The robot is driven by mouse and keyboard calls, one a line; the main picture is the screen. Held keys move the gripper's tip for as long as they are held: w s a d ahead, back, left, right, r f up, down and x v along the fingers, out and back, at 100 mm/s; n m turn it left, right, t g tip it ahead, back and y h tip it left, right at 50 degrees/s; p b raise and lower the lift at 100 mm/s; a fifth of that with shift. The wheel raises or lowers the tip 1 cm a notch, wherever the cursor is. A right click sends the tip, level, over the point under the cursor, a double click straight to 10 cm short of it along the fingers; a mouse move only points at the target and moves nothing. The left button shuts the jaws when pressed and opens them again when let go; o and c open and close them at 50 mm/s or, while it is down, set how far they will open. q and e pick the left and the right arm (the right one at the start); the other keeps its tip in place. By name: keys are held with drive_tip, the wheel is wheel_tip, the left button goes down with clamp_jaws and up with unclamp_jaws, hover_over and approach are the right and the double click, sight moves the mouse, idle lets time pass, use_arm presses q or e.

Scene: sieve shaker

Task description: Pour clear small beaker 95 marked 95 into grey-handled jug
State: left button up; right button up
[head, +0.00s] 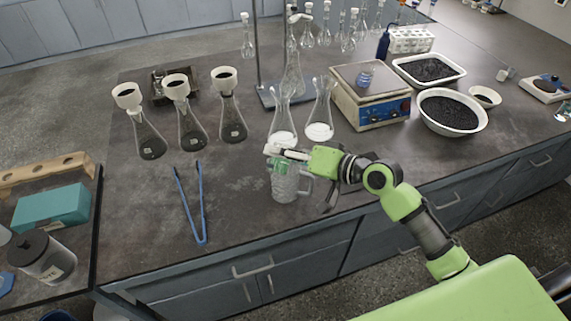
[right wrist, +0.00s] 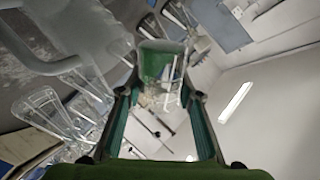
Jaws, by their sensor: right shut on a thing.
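My right gripper (head: 281,157) is just above the glass jug (head: 285,186), near the front edge of the bench. It is shut on a small clear beaker. In the right wrist view the beaker (right wrist: 160,62) sits between the two fingertips (right wrist: 160,90) and looks green through its wall. In the head view the gripper mostly hides the beaker, so its mark and contents cannot be read. The jug stands upright, with its handle on the right; the gripper covers part of its rim. Whether anything flows into it I cannot tell. My left gripper is out of view.
Two flasks with white powder (head: 319,131) stand right behind the jug. Several flasks with funnels (head: 192,133) stand to the left, blue tongs (head: 190,205) in front. A balance (head: 371,112) and white trays of dark grains (head: 452,112) are at right. Bench between tongs and jug is clear.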

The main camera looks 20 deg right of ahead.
drive_tip(key=shift+w+f+m+g, duration=0.1)
drive_tip(key=shift+f+m+g, duration=0.3)
drive_tip(key=shift+f+m, duration=0.25)
idle(1.1)
drive_tip(key=shift+w+d+r+m+g+y+p, duration=0.15)
drive_tip(key=shift+r+m+g+y+p, duration=0.2)
drive_tip(key=shift+m+p, duration=0.35)
idle(1.8)
drive_tip(key=shift+r+m+g+y+p, duration=0.3)
drive_tip(key=shift+m+p, duration=0.25)
drive_tip(key=shift+p, duration=0.55)
idle(1.2)
drive_tip(key=shift+f+m+g, duration=0.25)
drive_tip(key=shift+f+m, duration=0.15)
drive_tip(key=shift+f, duration=0.1)
idle(1.0)
